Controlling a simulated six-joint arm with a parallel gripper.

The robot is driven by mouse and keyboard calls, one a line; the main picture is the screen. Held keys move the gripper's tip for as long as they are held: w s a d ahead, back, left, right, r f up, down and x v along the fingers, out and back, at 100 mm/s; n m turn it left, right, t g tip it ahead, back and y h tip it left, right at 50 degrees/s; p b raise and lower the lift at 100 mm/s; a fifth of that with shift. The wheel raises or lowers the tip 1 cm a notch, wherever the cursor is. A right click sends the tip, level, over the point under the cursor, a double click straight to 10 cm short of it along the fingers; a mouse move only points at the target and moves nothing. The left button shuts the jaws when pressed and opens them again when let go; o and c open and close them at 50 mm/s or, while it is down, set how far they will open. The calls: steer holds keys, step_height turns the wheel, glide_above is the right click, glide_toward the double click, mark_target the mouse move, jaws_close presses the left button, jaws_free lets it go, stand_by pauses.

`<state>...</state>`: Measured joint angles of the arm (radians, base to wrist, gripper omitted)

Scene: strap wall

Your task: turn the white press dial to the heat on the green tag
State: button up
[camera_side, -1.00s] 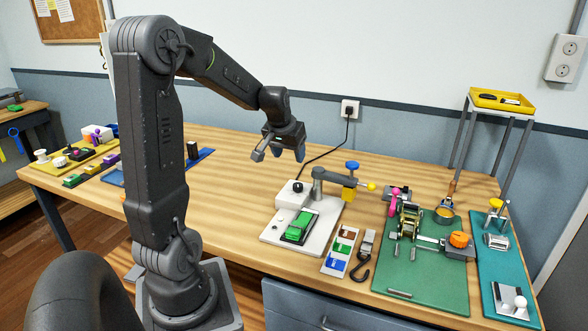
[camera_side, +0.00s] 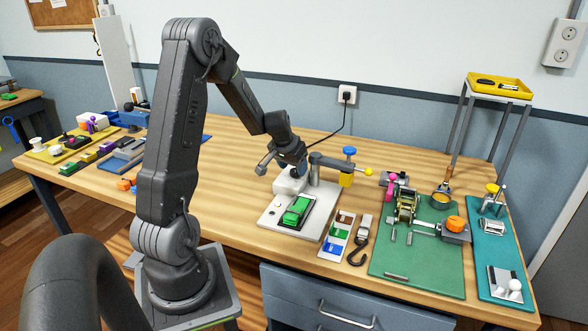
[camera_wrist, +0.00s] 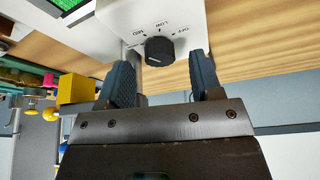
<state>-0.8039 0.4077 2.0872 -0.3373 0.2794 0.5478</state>
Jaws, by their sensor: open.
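The white press (camera_side: 278,218) stands mid-bench, with a white box (camera_side: 290,185) at its back. In the wrist view the box (camera_wrist: 195,12) carries a round black dial (camera_wrist: 159,51) with printed heat marks around it; OFF, LOW and MED are readable. A small pale mark shows on the dial; I cannot tell which word it points to. A green tag (camera_side: 297,211) lies in a dark frame on the press; its edge shows in the wrist view (camera_wrist: 66,4). My gripper (camera_wrist: 163,72) is open, its fingers either side of the dial and apart from it. It hides the dial in the side view.
The press's grey arm (camera_side: 330,162) with a yellow block (camera_side: 347,180) and blue knob is close right of my gripper. A card with brown, green and blue patches (camera_side: 337,235) and a strap hook (camera_side: 360,243) lie right of the press. A green board (camera_side: 420,265) is further right.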

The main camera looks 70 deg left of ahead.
steer(key=shift+x, duration=0.85)
steer(key=c, duration=0.9)
